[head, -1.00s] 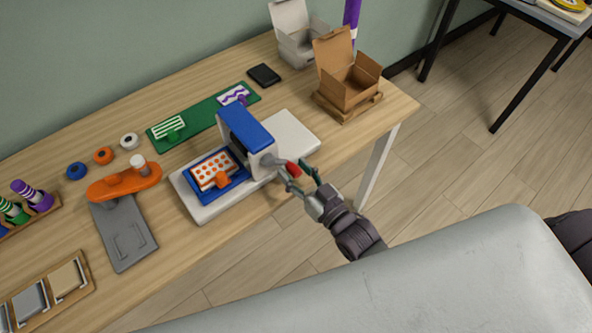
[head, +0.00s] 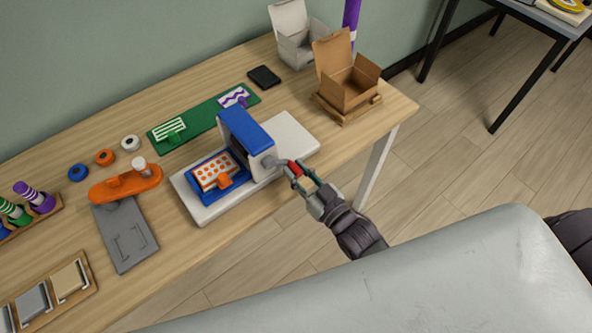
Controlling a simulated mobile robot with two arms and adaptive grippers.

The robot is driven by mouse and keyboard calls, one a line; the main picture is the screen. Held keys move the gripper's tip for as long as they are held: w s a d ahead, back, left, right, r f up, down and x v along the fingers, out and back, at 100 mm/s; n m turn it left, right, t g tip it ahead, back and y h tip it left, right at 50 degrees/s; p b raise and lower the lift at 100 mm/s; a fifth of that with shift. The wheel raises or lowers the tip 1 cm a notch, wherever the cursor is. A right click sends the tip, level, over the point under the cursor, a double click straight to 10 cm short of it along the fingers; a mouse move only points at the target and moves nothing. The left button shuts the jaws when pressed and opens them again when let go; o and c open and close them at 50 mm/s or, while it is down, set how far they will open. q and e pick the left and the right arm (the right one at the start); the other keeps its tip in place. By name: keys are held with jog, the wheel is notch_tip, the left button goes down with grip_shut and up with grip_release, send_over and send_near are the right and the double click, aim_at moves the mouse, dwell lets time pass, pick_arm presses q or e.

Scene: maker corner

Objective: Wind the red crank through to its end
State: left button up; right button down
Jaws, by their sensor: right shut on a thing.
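The red crank (head: 296,168) sticks out from the right side of a small press with a blue arch (head: 247,132) on a white base (head: 210,209). Its grey arm joins the press beside the arch. My right gripper (head: 299,171) is shut on the red crank's handle, at the table's front edge; its fingers partly hide the handle. A blue tray (head: 240,181) with an orange-dotted white card (head: 212,172) and an orange grip lies on the base, left of the arch. My left gripper is not in view.
An open cardboard box (head: 347,88) stands at the back right, with a white box (head: 297,45) behind it. A green board (head: 203,118) lies behind the press. An orange-armed grey stand (head: 126,238) is to the left.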

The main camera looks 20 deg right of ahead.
aim_at(299, 169)
jog(key=r+n+p, duration=0.1)
jog(key=n+p, duration=0.1)
jog(key=shift+w+d+r+n, duration=0.2)
jog(key=shift+d+r+n, duration=0.1)
jog(key=shift+d+r, duration=0.1)
jog(key=n+p, duration=0.1)
jog(key=r+n, duration=0.1)
jog(key=shift+d+r+n+p, duration=0.2)
jog(key=shift+n+p, duration=0.1)
jog(key=shift+p, duration=0.1)
notch_tip(299, 169, up, 3)
jog(key=n+p, duration=0.3)
jog(key=n, duration=0.3)
jog(key=shift+r, duration=0.1)
jog(key=n, duration=0.1)
jog(key=r+n, duration=0.1)
jog(key=n, duration=0.1)
jog(key=shift+s+a+r+p, duration=0.1)
jog(key=shift+a+r+p, duration=0.05)
jog(key=shift+a+p, duration=0.25)
jog(key=shift+s+a+r+n, duration=0.15)
jog(key=shift+a+r+n, duration=0.25)
jog(key=shift+n, duration=0.65)
jog(key=shift+s+a+r+n, duration=0.1)
jog(key=shift+a+r+n, duration=0.25)
jog(key=shift+n, duration=0.7)
jog(key=c, duration=0.9)
grip_release()
